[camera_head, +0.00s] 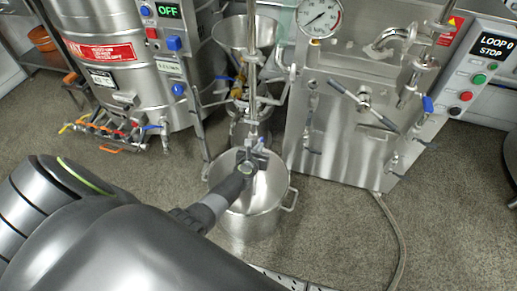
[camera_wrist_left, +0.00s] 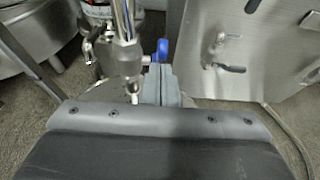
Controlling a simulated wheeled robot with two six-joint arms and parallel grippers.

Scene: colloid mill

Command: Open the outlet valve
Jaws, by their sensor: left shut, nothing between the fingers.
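The outlet valve is on a vertical steel pipe (camera_head: 253,85) above an open steel pot. Its blue lever (camera_wrist_left: 162,50) stands upright just right of the pipe in the left wrist view. My left gripper (camera_head: 254,156) is at the lower end of the pipe, over the pot, in the head view. In the left wrist view its fingers (camera_wrist_left: 160,78) are shut and empty, right of the pipe's end. The fingertips are right at the lever's lower part; I cannot tell whether they touch it. My right gripper is not in view.
The steel pot (camera_head: 240,222) stands on the floor below the pipe. A steel cabinet (camera_head: 345,135) with levers and a gauge (camera_head: 320,17) stands to the right. A large steel tank (camera_head: 130,60) with hoses is at the left.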

